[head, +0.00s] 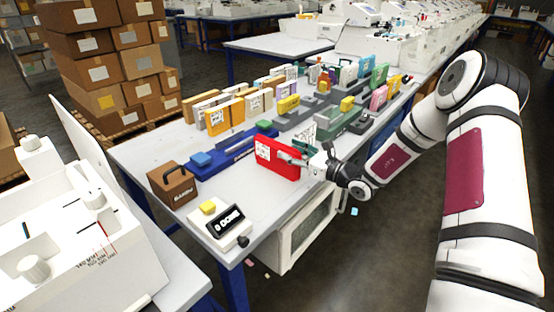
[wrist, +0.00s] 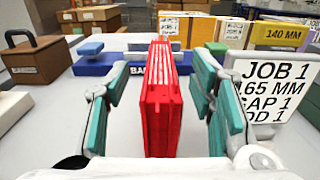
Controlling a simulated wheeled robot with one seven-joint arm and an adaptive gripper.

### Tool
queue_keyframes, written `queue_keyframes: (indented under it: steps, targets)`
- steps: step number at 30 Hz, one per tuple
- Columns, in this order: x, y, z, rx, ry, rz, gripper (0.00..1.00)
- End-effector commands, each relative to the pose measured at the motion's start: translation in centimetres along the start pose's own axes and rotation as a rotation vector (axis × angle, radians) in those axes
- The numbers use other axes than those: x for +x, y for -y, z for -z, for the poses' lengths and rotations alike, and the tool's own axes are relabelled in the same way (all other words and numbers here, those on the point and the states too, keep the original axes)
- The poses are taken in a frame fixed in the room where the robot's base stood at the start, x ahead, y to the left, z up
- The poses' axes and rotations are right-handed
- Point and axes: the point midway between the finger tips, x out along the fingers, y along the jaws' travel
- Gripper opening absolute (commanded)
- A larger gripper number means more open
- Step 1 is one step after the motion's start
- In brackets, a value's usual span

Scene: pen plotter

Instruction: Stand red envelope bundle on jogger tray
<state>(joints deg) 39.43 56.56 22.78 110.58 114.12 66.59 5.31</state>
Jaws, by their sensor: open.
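The red envelope bundle (head: 278,160) stands upright on its edge on the grey table near the front edge, with a white label on its broad face. In the wrist view the red bundle (wrist: 163,105) stands between the two teal-padded fingers of my gripper (wrist: 162,72). The fingers are open, with a gap visible on both sides. In the head view my gripper (head: 298,157) reaches the bundle from the right. A long blue tray (head: 235,150) lies behind it; it shows partly in the wrist view (wrist: 92,66). I cannot tell which tray is the jogger tray.
A brown box with a handle (head: 173,184) and a white display unit (head: 222,222) stand at the left. Yellow and tan bundles (head: 223,117) line the back. A white card reading JOB 1 (wrist: 268,92) stands close to the right finger. Bare table lies left of the bundle.

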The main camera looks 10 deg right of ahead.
Motion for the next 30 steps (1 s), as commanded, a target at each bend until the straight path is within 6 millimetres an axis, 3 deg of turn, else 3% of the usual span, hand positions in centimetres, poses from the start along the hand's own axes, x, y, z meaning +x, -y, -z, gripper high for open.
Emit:
queue_keyframes:
  steps: [9,18,25,30]
  targets:
    - [4.2,0.1,0.5,-0.001,0.001,-0.002,0.5]
    - [4.6,0.0,0.5,0.0,0.0,-0.002,0.5]
    - [4.6,0.1,0.5,0.0,0.0,-0.002,0.0]
    - [4.6,0.1,0.4,-0.001,0.001,-0.002,0.0]
